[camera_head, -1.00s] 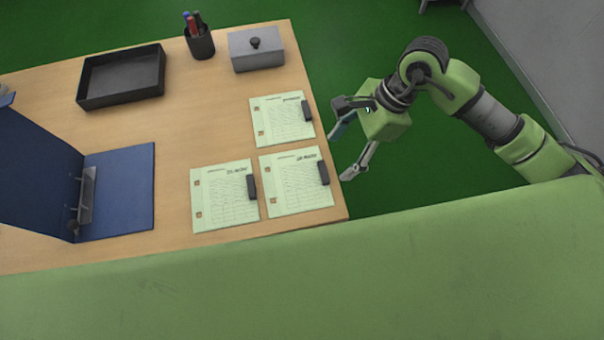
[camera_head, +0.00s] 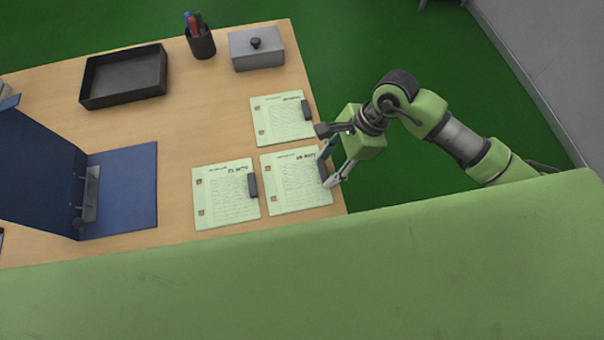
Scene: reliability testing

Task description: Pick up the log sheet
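Three pale green log sheets, each with a dark clip at its right edge, lie flat on the desk. One sheet (camera_head: 284,119) is at the back, one (camera_head: 225,195) at the front left, and one (camera_head: 292,181) at the front right. My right gripper (camera_head: 326,157) is open at the desk's right edge. Its fingers are spread beside the clip side of the front right sheet, and one finger partly hides that clip. I cannot tell whether it touches the sheet. My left gripper is not in view.
An open blue binder (camera_head: 124,185) lies on the left of the desk (camera_head: 200,120). A black tray (camera_head: 124,97), a pen cup (camera_head: 201,42) and a grey lidded box (camera_head: 272,62) stand along the back. The desk's middle is clear.

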